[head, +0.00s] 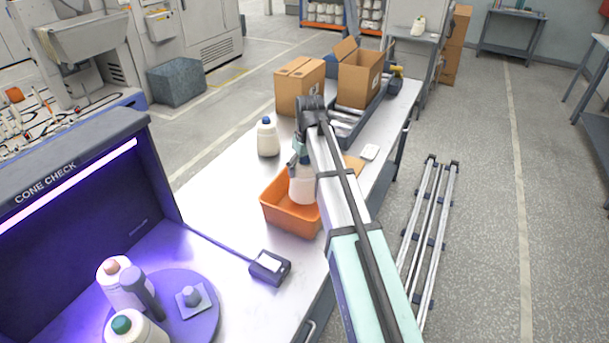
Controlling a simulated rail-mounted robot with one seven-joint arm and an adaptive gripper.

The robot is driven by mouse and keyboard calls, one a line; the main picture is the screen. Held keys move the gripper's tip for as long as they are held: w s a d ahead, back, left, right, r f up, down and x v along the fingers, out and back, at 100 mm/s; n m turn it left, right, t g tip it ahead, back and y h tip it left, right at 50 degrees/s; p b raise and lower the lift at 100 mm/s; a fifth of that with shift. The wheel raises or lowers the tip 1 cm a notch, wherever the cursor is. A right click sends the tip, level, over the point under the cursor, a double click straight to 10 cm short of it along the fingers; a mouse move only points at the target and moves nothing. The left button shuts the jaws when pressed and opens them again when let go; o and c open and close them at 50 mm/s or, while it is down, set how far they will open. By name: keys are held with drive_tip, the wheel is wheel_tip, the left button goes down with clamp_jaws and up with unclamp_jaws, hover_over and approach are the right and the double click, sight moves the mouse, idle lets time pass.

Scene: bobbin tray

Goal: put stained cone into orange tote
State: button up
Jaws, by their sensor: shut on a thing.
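The orange tote (274,214) stands open on the white table. A white yarn cone (303,190) is upright at the tote, its lower part within the rim outline; I cannot tell whether it touches the bottom. My gripper (301,162) is shut on the top of this cone, and my arm hides its right side and part of the tote. No stain can be made out on it. Another white cone with a blue tip (267,140) stands on the table behind the tote. Cones with a pinkish tip (113,284) and a green tip (135,328) stand at the lit check booth.
A small dark device (269,267) with a cable lies in front of the tote. Cardboard boxes (299,87) stand at the table's far end. A round turntable (205,322) holds a grey square-based piece. Table left of the tote is clear.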

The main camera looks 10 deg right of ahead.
sight(307, 158)
drive_tip(key=shift+f+p, duration=0.5)
drive_tip(key=shift+f, duration=1.75)
drive_tip(key=o, duration=1.6)
drive_tip(key=r+b, duration=0.1)
drive_tip(key=r, duration=0.3)
drive_tip(key=s+r+b, duration=0.1)
drive_tip(key=r, duration=0.7)
drive_tip(key=shift+s+d+b, duration=0.2)
drive_tip(key=shift+d+b, duration=0.05)
drive_tip(key=shift+b, duration=0.15)
